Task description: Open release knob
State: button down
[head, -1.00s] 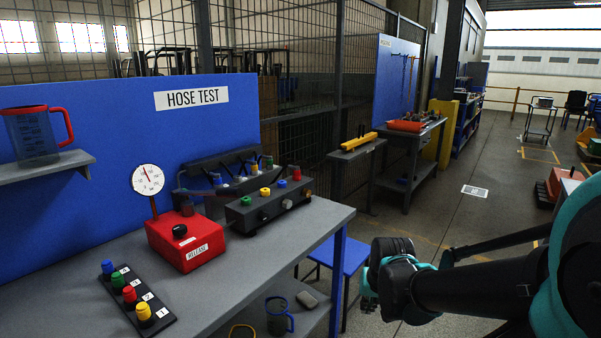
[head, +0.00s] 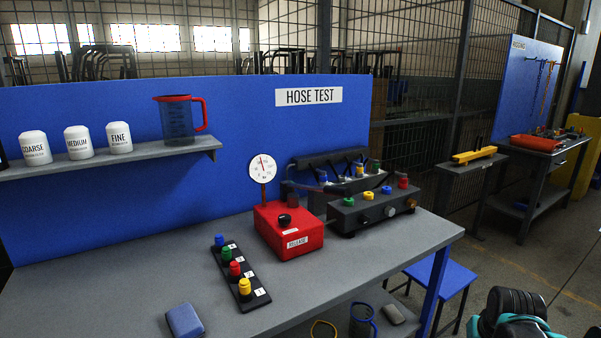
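The release knob (head: 284,220) is a small black knob on top of a red box (head: 300,243) labelled RELEASE, on the grey bench. A white round gauge (head: 262,168) stands on a red stem at the back of the box. Part of my dark and teal arm shows at the bottom right corner, well to the right of the box and apart from it. My gripper's fingertips cannot be made out there, so its opening does not show.
A grey block with coloured knobs (head: 349,216) stands right of the box. A black strip with coloured pegs (head: 262,296) lies in front. A blue block (head: 184,321) lies near the bench's front edge. A shelf (head: 190,149) holds a jug (head: 177,122) and white containers. A blue stool (head: 440,273) stands at right.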

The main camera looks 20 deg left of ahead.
aim_at(284, 219)
jog(key=i+j+u, duration=0.1)
jog(key=u, duration=1.15)
jog(key=k+j+z, duration=0.1)
jog(key=j, duration=0.15)
jog(key=i, duration=0.45)
